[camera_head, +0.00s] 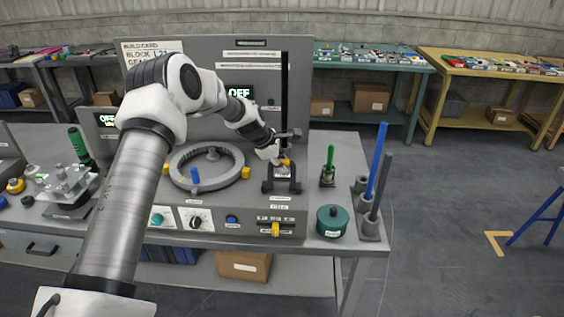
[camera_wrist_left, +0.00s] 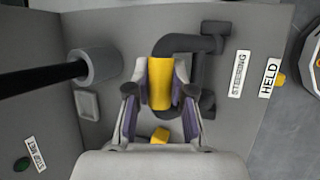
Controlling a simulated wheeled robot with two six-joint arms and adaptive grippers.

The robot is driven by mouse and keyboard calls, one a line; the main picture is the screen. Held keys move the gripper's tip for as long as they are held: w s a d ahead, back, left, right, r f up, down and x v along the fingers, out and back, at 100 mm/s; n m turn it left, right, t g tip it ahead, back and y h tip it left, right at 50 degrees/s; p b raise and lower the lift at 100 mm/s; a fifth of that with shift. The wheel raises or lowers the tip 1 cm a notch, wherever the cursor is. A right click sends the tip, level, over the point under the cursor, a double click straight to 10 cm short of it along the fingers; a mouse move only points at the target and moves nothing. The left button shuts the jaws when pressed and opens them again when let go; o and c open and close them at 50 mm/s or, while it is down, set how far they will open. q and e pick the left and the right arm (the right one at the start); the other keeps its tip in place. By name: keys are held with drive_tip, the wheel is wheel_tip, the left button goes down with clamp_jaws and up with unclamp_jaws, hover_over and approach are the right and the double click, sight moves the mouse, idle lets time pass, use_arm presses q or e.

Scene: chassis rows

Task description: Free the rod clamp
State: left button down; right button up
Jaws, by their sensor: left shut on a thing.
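The black upright rod (camera_head: 285,95) stands at the right end of the grey console. In the left wrist view the rod (camera_wrist_left: 35,76) meets a grey round collar (camera_wrist_left: 98,65). A dark bent handle with a yellow grip (camera_wrist_left: 160,84) stands beside labels reading STEERING and HELD (camera_wrist_left: 270,78). My left gripper (camera_head: 283,160) is at this handle, low beside the rod. In the left wrist view the left gripper's fingers (camera_wrist_left: 162,92) lie on both sides of the yellow grip, shut on it. The handle's lower part is partly hidden by the gripper. My right gripper is not in view.
A grey ring (camera_head: 178,167) with a blue peg lies left of the handle. A yellow slider (camera_head: 275,229) is on the console front. A green round container (camera_head: 332,221) and tall blue (camera_head: 378,160) and grey rods (camera_head: 381,187) stand at the right. Free floor lies beyond.

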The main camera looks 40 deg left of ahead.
use_arm(q)
drive_tip(key=c, duration=1.3)
unclamp_jaws()
drive_tip(key=o, duration=0.3)
drive_tip(key=shift+a+f, duration=0.1)
drive_tip(key=shift+a, duration=0.05)
drive_tip(key=v, duration=1.2)
drive_tip(key=shift+w, duration=0.15)
